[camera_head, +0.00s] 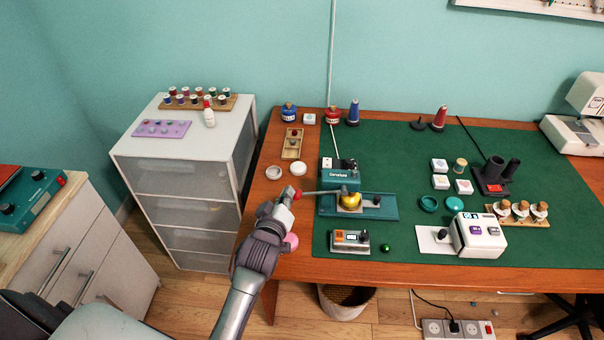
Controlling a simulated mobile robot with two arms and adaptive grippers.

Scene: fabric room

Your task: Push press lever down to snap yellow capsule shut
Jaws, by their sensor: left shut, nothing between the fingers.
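My right gripper is not in view.
A small grey device (349,241) and a green ball (386,248) lie in front of the press. White lids (298,168) and a wooden tray (291,144) are behind the gripper. A pink ball (291,240) shows beside my left wrist. The mat between is mostly clear.

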